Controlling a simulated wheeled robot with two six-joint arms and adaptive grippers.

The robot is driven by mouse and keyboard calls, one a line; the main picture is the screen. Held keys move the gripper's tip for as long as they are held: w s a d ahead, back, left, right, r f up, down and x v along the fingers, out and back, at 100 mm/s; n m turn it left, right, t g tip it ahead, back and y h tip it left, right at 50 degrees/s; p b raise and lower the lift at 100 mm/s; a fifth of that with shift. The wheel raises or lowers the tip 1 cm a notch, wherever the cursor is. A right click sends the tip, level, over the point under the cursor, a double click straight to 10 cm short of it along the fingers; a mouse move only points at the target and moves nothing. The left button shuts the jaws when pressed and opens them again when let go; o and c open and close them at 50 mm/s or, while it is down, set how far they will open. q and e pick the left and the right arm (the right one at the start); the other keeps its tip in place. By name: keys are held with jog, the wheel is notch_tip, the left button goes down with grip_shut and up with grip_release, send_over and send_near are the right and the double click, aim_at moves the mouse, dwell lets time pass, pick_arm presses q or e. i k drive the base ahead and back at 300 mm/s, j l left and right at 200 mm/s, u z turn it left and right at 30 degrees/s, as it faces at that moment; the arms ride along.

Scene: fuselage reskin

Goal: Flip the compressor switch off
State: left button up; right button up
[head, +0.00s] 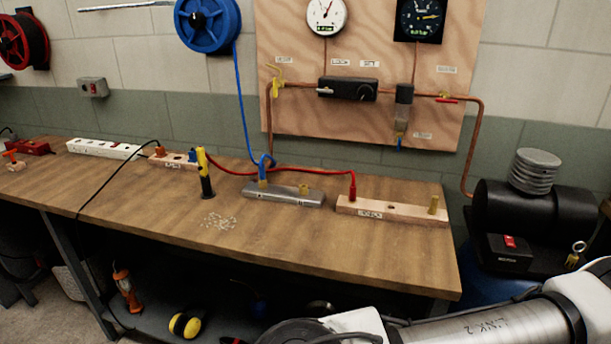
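The black compressor (512,208) stands at the right, past the right end of the workbench. On its front is a black switch box with a small pale label. A red rocker switch (510,242) sits on top of this box. I cannot tell from this view which way the rocker is set. Part of my arm crosses the lower right, in front of and below the switch box. Neither of my grippers shows in this view.
A wooden workbench (290,250) holds a metal manifold (284,194), a wooden block (392,210) and a power strip (104,149). A plywood gauge panel (290,130) with copper pipe hangs behind. A brass ring fitting (574,255) sits right of the switch.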

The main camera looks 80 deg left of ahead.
aim_at(509, 242)
jog(key=u, duration=2.75)
jog(key=z, duration=1.3)
jog(key=i+l+z, duration=0.2)
jog(key=i+l, duration=0.15)
jog(key=i, duration=0.2)
